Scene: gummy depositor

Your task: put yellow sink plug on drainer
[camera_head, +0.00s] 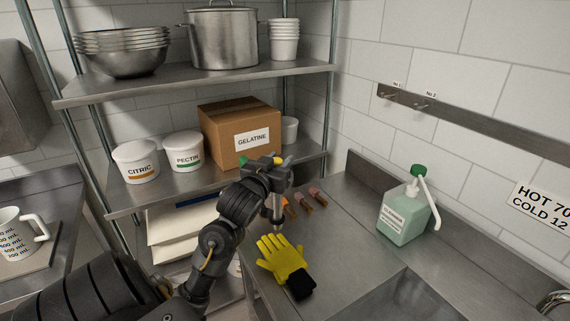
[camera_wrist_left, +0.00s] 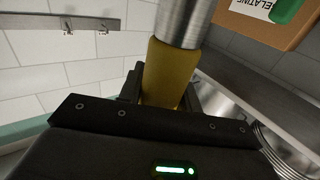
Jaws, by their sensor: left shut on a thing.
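My left gripper (camera_head: 277,190) is raised over the steel counter, in front of the gelatine box. It is shut on a yellow cylindrical piece with a bare metal end, which I take for the yellow sink plug (camera_wrist_left: 165,75). In the left wrist view the yellow part sits between the fingers and the metal part runs out of the top edge. In the head view a metal shaft points down below the gripper, above the yellow glove. The fingers hide much of the plug. I cannot make out a separate drainer. My right gripper is not in view.
A yellow glove (camera_head: 283,259) with a black cuff lies on the counter (camera_head: 350,235). Several brown-orange items (camera_head: 303,201) lie behind it. A green pump bottle (camera_head: 404,215) stands right, near a sink (camera_head: 400,301). The gelatine box (camera_head: 239,132) stands on the shelf. The counter's middle is clear.

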